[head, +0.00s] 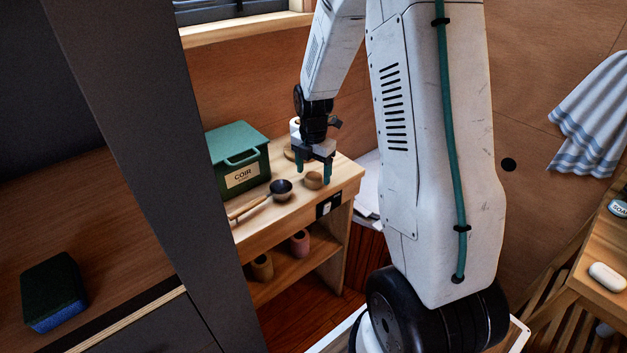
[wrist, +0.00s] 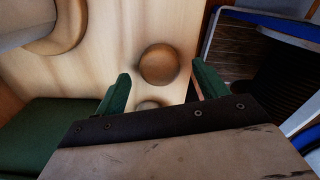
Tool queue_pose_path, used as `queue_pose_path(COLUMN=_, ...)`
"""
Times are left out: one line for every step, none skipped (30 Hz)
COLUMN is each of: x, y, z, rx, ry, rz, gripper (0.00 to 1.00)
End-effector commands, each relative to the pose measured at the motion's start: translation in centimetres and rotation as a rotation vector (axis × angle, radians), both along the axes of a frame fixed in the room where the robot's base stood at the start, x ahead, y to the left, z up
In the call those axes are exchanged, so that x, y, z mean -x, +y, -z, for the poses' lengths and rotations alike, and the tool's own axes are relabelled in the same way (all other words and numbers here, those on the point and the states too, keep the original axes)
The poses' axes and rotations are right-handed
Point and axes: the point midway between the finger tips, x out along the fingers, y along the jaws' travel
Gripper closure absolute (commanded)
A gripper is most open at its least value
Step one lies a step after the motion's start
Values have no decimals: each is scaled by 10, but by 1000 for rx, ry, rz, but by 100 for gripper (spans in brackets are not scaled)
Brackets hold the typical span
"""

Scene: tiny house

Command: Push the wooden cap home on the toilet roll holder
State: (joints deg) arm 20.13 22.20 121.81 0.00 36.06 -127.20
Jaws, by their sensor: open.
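A round wooden cap (head: 314,181) lies on the wooden bench top near its right front edge. In the wrist view the cap (wrist: 159,64) appears as a brown ball-like shape between and just beyond the fingertips. My gripper (head: 313,171) points down over it with its green fingers apart and nothing held; the fingers also show in the wrist view (wrist: 161,77). The toilet roll holder's round wooden base (head: 289,154) is behind my gripper, with the white roll (head: 295,126) standing on it. In the wrist view the roll (wrist: 24,22) is at upper left. The holder's top is hidden.
A green COIR box (head: 238,160) stands left of the holder. A dark-bowled ladle (head: 281,188) lies left of the cap. Pots (head: 300,242) sit on the lower shelf. A dark grey post (head: 130,150) rises in the left foreground. A partly hidden rounded brown thing (wrist: 148,105) cannot be identified.

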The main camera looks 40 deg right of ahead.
Motion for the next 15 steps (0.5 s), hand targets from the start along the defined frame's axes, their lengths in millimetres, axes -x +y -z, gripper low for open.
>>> queue_pose_path(x=0, y=0, z=7, rx=-1, ry=1, rz=0, gripper=28)
queue_pose_path(x=0, y=0, z=11, rx=0, ry=2, rz=0, gripper=28)
queue_pose_path(x=0, y=0, z=14, rx=-1, ry=1, rz=0, gripper=28)
queue_pose_path(x=0, y=0, z=15, rx=0, ry=0, rz=0, gripper=28)
queue_pose_path(x=0, y=0, z=16, rx=0, ry=0, rz=0, gripper=28)
queue_pose_path(x=0, y=0, z=17, rx=1, ry=-1, rz=0, gripper=28)
queue_pose_path(x=0, y=0, z=17, rx=1, ry=-1, rz=1, gripper=28)
queue_pose_path(x=0, y=0, z=17, rx=1, ry=-1, rz=1, gripper=28)
queue_pose_path(x=0, y=0, z=17, rx=1, ry=-1, rz=1, gripper=28)
queue_pose_path(x=0, y=0, z=17, rx=1, ry=-1, rz=1, gripper=28)
queue_pose_path(x=0, y=0, z=17, rx=1, ry=-1, rz=1, gripper=28)
queue_pose_path(x=0, y=0, z=17, rx=1, ry=-1, rz=1, gripper=31)
queue_pose_path(x=0, y=0, z=17, rx=1, ry=-1, rz=1, gripper=39)
queue_pose_path(x=0, y=0, z=17, rx=1, ry=-1, rz=1, gripper=47)
queue_pose_path(x=0, y=0, z=17, rx=1, ry=-1, rz=1, gripper=58)
